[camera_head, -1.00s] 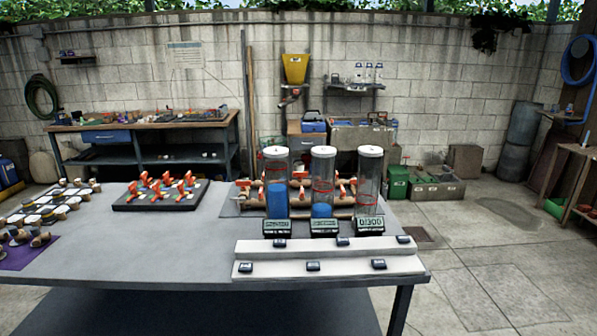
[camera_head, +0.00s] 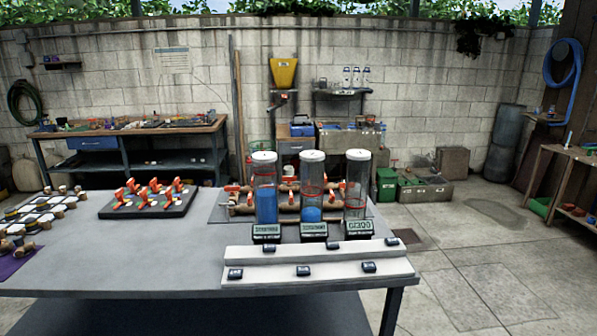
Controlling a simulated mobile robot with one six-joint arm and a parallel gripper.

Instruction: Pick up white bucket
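I cannot make out a clear white bucket. A pale, rounded container (camera_head: 25,174) stands on the floor at the far left, below the workbench; it is partly cut off by the table and too small to tell whether it is a bucket. A yellow hopper-like bucket (camera_head: 283,72) is mounted on the back wall. My gripper is not in view.
A grey table (camera_head: 150,260) fills the left and centre foreground, with clear cylinders (camera_head: 312,180) and a valve board (camera_head: 150,201). Open concrete floor (camera_head: 470,260) lies to the right.

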